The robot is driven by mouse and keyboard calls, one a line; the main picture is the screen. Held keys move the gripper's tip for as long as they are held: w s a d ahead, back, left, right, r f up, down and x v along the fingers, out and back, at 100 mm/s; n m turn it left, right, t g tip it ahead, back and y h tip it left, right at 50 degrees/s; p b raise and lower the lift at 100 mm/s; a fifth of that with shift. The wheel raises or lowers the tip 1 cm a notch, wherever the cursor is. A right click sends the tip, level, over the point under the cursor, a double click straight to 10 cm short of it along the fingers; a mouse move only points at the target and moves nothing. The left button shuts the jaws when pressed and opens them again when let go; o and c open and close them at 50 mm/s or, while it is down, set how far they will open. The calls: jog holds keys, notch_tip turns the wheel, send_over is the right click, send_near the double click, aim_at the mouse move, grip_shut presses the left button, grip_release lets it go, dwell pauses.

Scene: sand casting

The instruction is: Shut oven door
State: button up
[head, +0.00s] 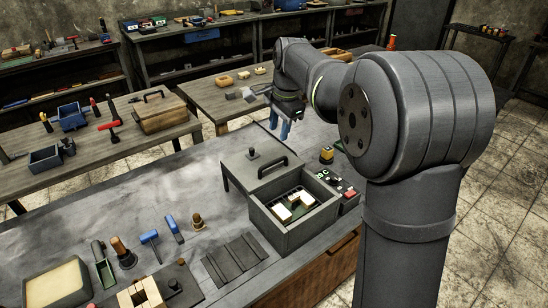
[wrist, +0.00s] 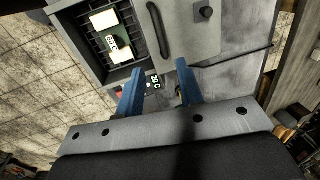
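The oven is a grey open-topped box (head: 283,234) on the bench, also seen at the top left of the wrist view (wrist: 127,68). Its flat grey door (head: 238,167) stands open beyond the box, roughly level, with a curved black handle (head: 273,168) and a dark knob (head: 253,153). In the wrist view the door (wrist: 183,35) lies right of the opening, with the handle (wrist: 157,30) near it. Pale blocks (head: 282,212) lie on a rack inside. My gripper (head: 280,128) is above the bench beyond the door. Its blue fingers (wrist: 160,80) are apart and empty.
A control panel (head: 346,190) with a lit display is beside the oven. A small yellow-and-black item (head: 327,154) stands behind it. Dark plates (head: 235,260), blue-handled tools (head: 172,228) and a sand-filled box (head: 55,285) lie on the near bench.

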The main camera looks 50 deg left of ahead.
aim_at(273, 162)
jog(key=f, duration=0.4)
jog(key=a+f, duration=0.1)
jog(key=f, duration=0.3)
jog(key=a+f, duration=0.1)
jog(key=f, duration=0.3)
jog(key=shift+a, duration=0.25)
grip_shut()
